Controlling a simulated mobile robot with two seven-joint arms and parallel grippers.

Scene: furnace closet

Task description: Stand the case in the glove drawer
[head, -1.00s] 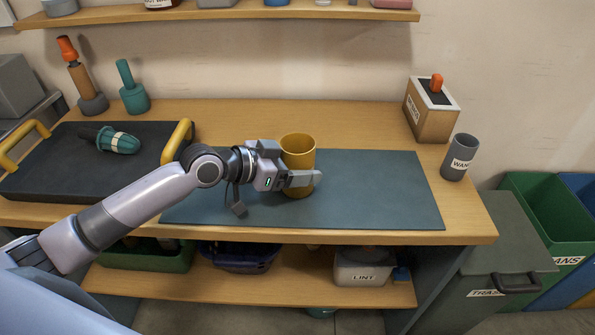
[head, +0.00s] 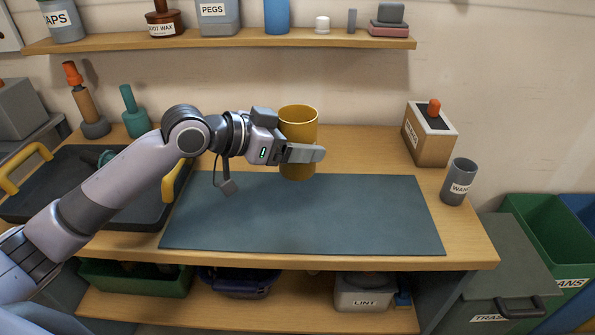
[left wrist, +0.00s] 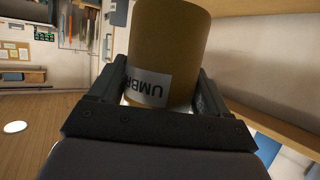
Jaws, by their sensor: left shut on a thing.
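My left gripper (head: 303,148) is shut on a mustard-yellow open-topped cylinder (head: 298,121), held upright above the back edge of the mat. One finger crosses the front of the cylinder; the other is hidden behind it. In the left wrist view the cylinder (left wrist: 168,40) sits between both fingers, and a white label on it reads "UMBR", the rest cut off. I cannot tell whether this cylinder is the case. I see no drawer that I can identify as the glove drawer. My right gripper is not in view.
A blue-grey mat (head: 300,220) lies bare on the wooden bench. A black tray with yellow handles (head: 22,168) is at left. A wooden box (head: 425,145) and a grey cup (head: 458,185) stand at right. A loaded shelf (head: 220,43) runs above; bins (head: 495,270) stand right.

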